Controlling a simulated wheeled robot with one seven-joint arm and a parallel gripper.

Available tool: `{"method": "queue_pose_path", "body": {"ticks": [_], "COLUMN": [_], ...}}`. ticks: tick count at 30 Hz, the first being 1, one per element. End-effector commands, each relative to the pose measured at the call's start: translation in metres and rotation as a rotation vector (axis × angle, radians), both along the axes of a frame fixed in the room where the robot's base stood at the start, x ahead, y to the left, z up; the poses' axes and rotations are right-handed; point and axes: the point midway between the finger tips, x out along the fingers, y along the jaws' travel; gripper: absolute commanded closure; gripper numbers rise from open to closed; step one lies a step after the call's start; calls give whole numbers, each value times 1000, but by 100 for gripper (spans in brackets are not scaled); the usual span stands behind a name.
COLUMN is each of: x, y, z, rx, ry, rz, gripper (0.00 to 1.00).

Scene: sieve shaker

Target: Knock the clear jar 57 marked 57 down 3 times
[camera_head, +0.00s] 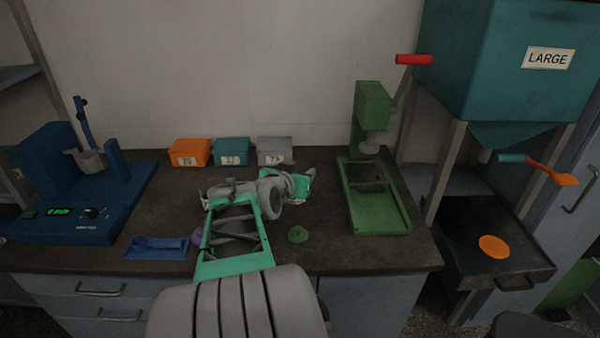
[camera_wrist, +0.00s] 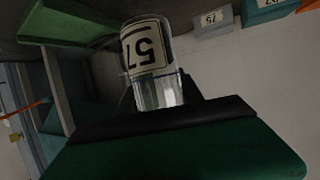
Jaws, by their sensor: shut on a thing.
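The clear jar (camera_wrist: 150,75) marked 57 shows in the wrist view, its white label upside down in the picture. It stands out between the dark fingers of my gripper (camera_wrist: 160,104), which is shut on it. In the head view my gripper (camera_head: 302,188) is over the middle of the bench, left of the green press. The jar cannot be made out clearly there, as my gripper and arm cover it. Whether the jar touches the bench is not clear from these views.
Orange (camera_head: 189,152), teal (camera_head: 231,151) and grey (camera_head: 275,151) labelled boxes line the wall. A green press (camera_head: 384,205) stands right, a blue machine (camera_head: 75,205) left.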

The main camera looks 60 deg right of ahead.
Motion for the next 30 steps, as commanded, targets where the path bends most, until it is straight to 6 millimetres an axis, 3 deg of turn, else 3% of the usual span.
{"method": "queue_pose_path", "body": {"ticks": [2, 6, 12, 25, 30], "x": [11, 31, 47, 50, 50], "y": [-21, -63, -101, -108, -109], "z": [1, -18, -55, -93, -98], "rx": [6, 5, 5, 2, 0], "ry": [8, 10, 1, -4, -4], "rz": [-2, -4, -1, 2, 2], "gripper": [100, 100, 100, 100, 100]}}
